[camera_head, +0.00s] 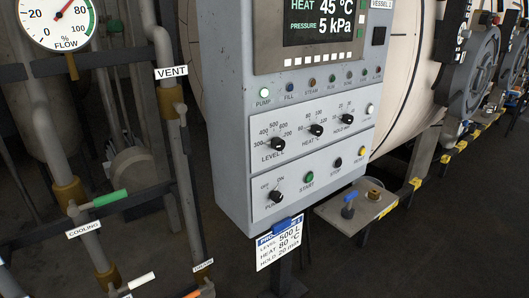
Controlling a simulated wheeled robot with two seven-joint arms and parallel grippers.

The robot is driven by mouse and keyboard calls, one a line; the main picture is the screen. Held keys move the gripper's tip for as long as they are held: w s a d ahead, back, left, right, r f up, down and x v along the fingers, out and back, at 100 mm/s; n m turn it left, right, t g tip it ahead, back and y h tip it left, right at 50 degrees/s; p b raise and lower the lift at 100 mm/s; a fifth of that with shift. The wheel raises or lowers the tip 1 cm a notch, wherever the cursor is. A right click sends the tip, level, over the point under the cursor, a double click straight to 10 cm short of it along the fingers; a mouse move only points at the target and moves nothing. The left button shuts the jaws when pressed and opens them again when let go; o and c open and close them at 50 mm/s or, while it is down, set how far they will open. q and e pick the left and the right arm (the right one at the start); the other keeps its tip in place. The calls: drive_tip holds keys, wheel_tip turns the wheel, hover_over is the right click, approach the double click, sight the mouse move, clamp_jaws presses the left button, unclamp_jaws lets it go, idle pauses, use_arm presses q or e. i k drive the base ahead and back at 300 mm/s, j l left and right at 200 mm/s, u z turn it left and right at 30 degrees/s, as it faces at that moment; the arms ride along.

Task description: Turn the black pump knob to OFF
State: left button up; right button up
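The black pump knob (275,197) sits at the lower left of the grey control panel (234,130), with OFF printed at its left and ON above it. The knob is small in the view, and I cannot tell for sure which mark it points to. The PUMP lamp (264,93) at the left of the lamp row glows bright. Neither of my grippers shows in the head view, and nothing touches the knob.
Right of the knob are a green START button (310,177), a black STOP button (338,163) and a yellow button (361,151). Three black knobs sit above. A card (278,246) hangs at the panel's bottom edge. Pipes and a green-handled valve (108,198) stand left.

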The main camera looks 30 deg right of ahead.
sight(277, 196)
drive_tip(key=z, duration=1.45)
drive_tip(key=i+l+u, duration=0.25)
drive_tip(key=l, duration=0.3)
drive_tip(key=i+l+u, duration=0.1)
drive_tip(key=l+u, duration=0.2)
drive_tip(key=l, duration=0.2)
drive_tip(key=i+l+u, duration=0.1)
drive_tip(key=l+u, duration=0.15)
drive_tip(key=l, duration=0.35)
drive_tip(key=l+u, duration=0.25)
drive_tip(key=l, duration=0.35)
